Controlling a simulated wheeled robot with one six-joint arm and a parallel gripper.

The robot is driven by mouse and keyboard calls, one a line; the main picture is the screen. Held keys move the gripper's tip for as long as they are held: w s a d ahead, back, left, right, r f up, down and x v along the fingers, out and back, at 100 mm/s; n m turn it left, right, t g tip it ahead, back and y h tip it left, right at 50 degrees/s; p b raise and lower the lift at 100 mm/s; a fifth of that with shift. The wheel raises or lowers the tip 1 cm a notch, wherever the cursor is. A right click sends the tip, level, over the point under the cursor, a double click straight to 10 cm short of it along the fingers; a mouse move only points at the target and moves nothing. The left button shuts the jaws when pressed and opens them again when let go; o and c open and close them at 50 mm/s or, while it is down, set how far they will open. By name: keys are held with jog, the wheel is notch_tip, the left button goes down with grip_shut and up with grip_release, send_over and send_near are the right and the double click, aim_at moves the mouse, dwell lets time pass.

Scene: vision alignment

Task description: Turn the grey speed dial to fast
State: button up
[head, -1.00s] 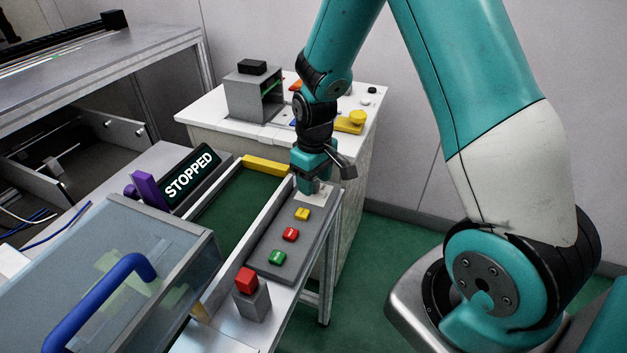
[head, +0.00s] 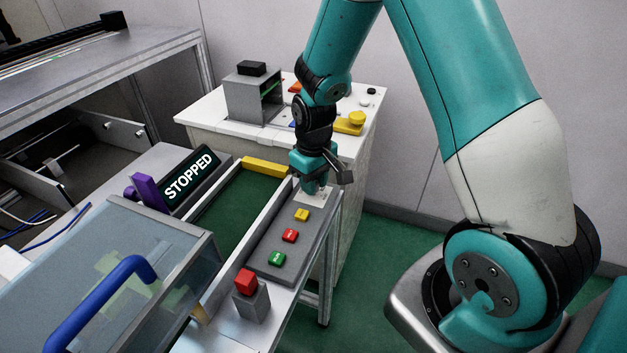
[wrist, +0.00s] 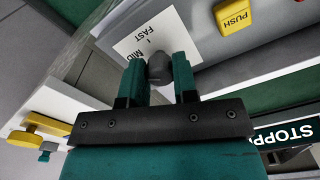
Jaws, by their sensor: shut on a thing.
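The grey speed dial (wrist: 158,69) is between the two fingers of my gripper (wrist: 158,78) in the wrist view, and they are shut on it. It sits on a white label (wrist: 133,47) that reads FAST and MID; the rest of the label's text is hidden by the fingers. In the head view my gripper (head: 311,188) is over the far end of the grey control panel (head: 268,252) and hides the dial. I cannot tell which mark the dial points to.
Yellow (head: 302,214), red (head: 290,235) and green (head: 277,258) buttons line the panel nearer the camera. A sign (head: 190,175) reads STOPPED beside the green belt (head: 235,203). A white cabinet (head: 210,117) with a grey box stands behind.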

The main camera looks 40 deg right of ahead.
jog(key=m+p, duration=0.1)
jog(key=m, duration=0.4)
jog(key=shift+r+m+p, duration=0.1)
jog(key=shift+m+p, duration=0.3)
jog(key=m+p, duration=0.1)
jog(key=m, duration=0.4)
dwell(0.4)
jog(key=o, duration=0.9)
jog(key=shift+d, duration=0.1)
jog(key=shift+o, duration=0.2)
notch_tip(320, 180, up, 17)
jog(key=shift+r, duration=0.15)
